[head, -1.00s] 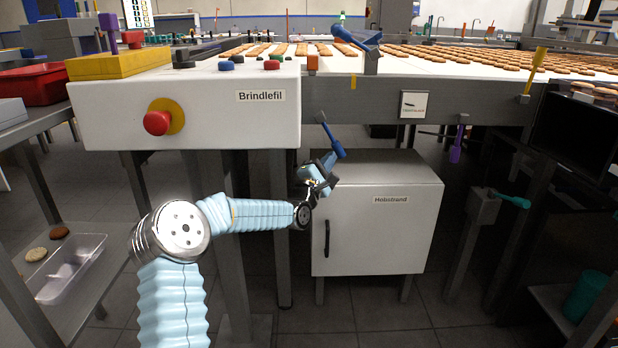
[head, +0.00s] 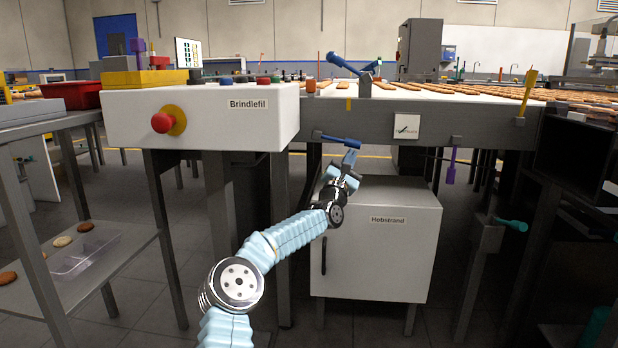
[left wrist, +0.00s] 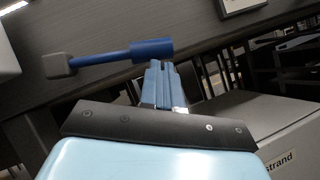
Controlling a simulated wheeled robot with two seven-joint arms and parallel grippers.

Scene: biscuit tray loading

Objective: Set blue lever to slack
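The blue lever (head: 341,140) is on the front beam just above the cabinet, its grey pivot at the left and its blue handle pointing right, nearly level with a slight droop. In the left wrist view the lever (left wrist: 150,48) runs across the top. My left gripper (head: 350,159) is just below the handle's free end. Its two blue fingers (left wrist: 160,68) are close together and look shut, with the tips at the underside of the handle. They do not wrap around it; whether they touch it I cannot tell. My right gripper is not in view.
A larger blue lever (head: 343,65) stands on the conveyor edge above. A yellow lever (head: 527,88), a purple lever (head: 450,165) and a teal lever (head: 512,224) are to the right. The white Hobstrand cabinet (head: 385,255) is below my gripper. A red button (head: 162,122) is on the Brindlefil box.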

